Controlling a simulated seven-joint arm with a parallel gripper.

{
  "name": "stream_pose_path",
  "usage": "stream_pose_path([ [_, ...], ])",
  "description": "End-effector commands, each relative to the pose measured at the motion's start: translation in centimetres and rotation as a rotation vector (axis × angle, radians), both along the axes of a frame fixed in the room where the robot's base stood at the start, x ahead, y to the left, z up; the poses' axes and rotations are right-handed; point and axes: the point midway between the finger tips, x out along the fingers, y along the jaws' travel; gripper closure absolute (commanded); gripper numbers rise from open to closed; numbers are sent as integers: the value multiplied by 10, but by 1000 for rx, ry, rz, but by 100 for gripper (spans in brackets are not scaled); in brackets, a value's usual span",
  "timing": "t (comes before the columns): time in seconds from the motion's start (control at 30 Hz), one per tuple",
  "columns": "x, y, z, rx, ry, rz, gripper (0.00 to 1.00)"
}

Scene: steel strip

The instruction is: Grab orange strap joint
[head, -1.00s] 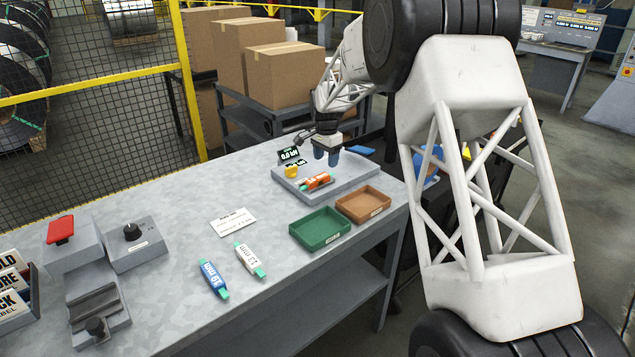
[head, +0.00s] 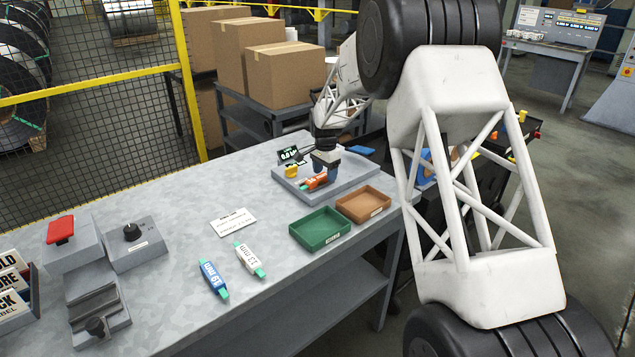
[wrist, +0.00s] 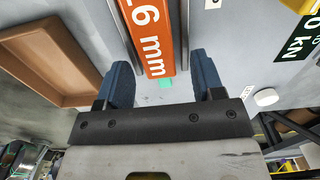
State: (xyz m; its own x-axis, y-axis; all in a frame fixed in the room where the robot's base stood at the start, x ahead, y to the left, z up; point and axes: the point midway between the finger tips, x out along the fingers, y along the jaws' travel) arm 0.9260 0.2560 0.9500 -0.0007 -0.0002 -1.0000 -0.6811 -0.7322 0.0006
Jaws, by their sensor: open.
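The orange strap joint (head: 315,181) lies on the grey test plate (head: 354,181) on the bench, partly hidden by my gripper in the head view. In the wrist view the orange strap joint (wrist: 156,40) shows a "6 mm" label and a small green end, and it sits in a grey channel. My gripper (head: 325,168) is low over the plate at the joint. In the wrist view the two blue fingers of my gripper (wrist: 165,72) are apart, one on each side of the line of the joint's near end, with nothing held.
A yellow part (head: 291,171) and a small display (head: 289,155) stand beside the joint. A green tray (head: 320,243) and a brown tray (head: 376,213) are in front. Blue (head: 213,278) and white (head: 249,259) strap joints lie on the bench's open left area.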

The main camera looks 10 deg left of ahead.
Motion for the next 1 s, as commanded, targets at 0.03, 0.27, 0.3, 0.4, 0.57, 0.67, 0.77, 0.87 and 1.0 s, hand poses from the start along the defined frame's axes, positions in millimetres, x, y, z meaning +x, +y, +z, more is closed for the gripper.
stream_pose_path([
  [0.03, 0, 0, -2, 0, 0, 0, 38],
  [0.27, 0, 0, -4, 1, -1, 0, 38],
  [0.3, 0, 0, -4, 1, -1, 0, 38],
  [0.4, 0, 0, -4, 1, -1, 0, 38],
  [0.57, 0, 0, -4, 1, -1, 0, 38],
  [0.67, 0, 0, -4, 1, -1, 0, 44],
  [0.77, 0, 0, -4, 1, -1, 0, 60],
  [0.87, 0, 0, -4, 1, -1, 0, 75],
  [1.0, 0, 0, -4, 1, -1, 0, 96],
])
